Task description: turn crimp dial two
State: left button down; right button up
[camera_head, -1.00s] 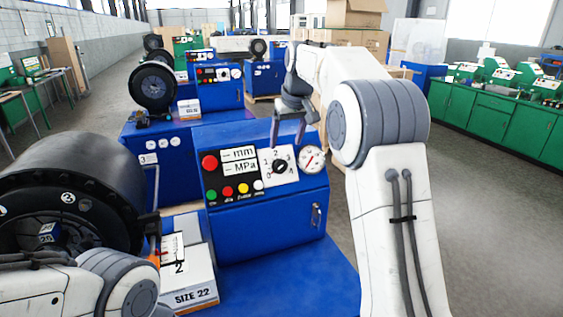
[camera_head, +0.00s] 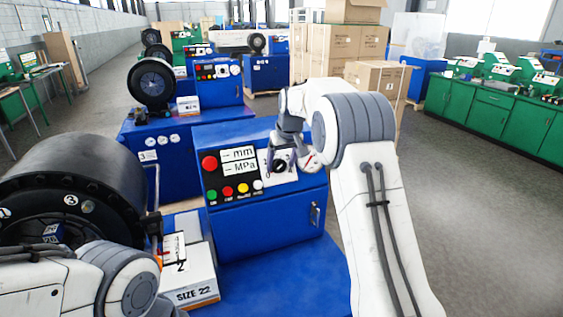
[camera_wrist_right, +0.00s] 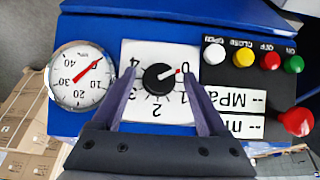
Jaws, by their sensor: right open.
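The crimp dial (camera_head: 280,166) is a black knob on a white numbered plate on the blue control box. In the right wrist view the dial (camera_wrist_right: 158,78) appears upside down, with its red mark toward the 0. My right gripper (camera_head: 284,158) is in front of the dial plate. In the right wrist view its fingers (camera_wrist_right: 158,76) are open, one on each side of the knob, with visible gaps to it. Contact cannot be made out.
A pressure gauge (camera_wrist_right: 82,76) is beside the dial plate. Colored buttons (camera_wrist_right: 243,57) and a red knob (camera_wrist_right: 297,121) are on the other side. A black crimper head (camera_head: 75,190) and a SIZE 22 box (camera_head: 190,282) stand left of the control box (camera_head: 265,230).

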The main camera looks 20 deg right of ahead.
grip_shut()
